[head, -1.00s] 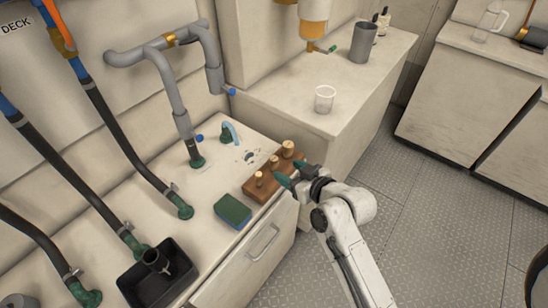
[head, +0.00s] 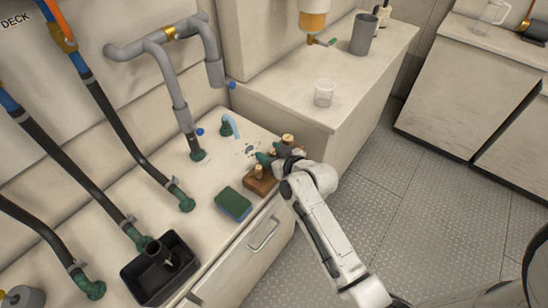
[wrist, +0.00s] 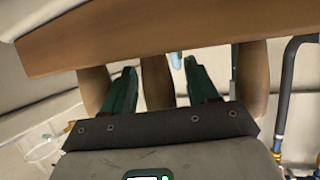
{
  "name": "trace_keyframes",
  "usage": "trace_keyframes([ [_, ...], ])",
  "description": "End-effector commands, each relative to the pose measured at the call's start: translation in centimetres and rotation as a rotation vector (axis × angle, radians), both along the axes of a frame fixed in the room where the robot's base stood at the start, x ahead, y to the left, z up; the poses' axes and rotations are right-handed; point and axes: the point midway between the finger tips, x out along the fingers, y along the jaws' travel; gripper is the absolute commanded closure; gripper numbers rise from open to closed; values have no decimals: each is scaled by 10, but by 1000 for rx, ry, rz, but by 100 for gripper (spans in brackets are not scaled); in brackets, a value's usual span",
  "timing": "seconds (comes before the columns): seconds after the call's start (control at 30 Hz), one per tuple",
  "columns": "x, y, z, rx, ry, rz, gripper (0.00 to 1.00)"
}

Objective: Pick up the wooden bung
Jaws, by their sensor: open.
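The wooden bungs stand in a brown wooden block (head: 260,185) on the counter. In the head view, one bung (head: 258,171) shows at the near left of the block and another (head: 287,138) at the far right; my gripper hides the middle. My gripper (head: 266,159) is over the block with its green fingers apart. In the wrist view the block (wrist: 165,35) crosses the top, with three bungs below it. The middle bung (wrist: 156,82) appears between the two green fingers (wrist: 161,88); I cannot tell whether they touch it.
A green sponge (head: 233,203) lies left of the block. A black bin (head: 160,270) and several hoses stand further left. A clear cup (head: 324,93) and a grey tumbler (head: 364,35) stand on the higher counter behind. The floor at right is clear.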

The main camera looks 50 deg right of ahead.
Motion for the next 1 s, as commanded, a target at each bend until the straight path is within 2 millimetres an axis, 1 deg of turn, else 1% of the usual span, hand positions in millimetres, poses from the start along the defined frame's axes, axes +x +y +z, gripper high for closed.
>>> trace_keyframes([
  [0.2, 0, 0, 0, 0, 0, 0, 42],
  [0.77, 0, 0, 0, 0, 1, 0, 96],
  [1.0, 0, 0, 0, 0, 0, 0, 96],
])
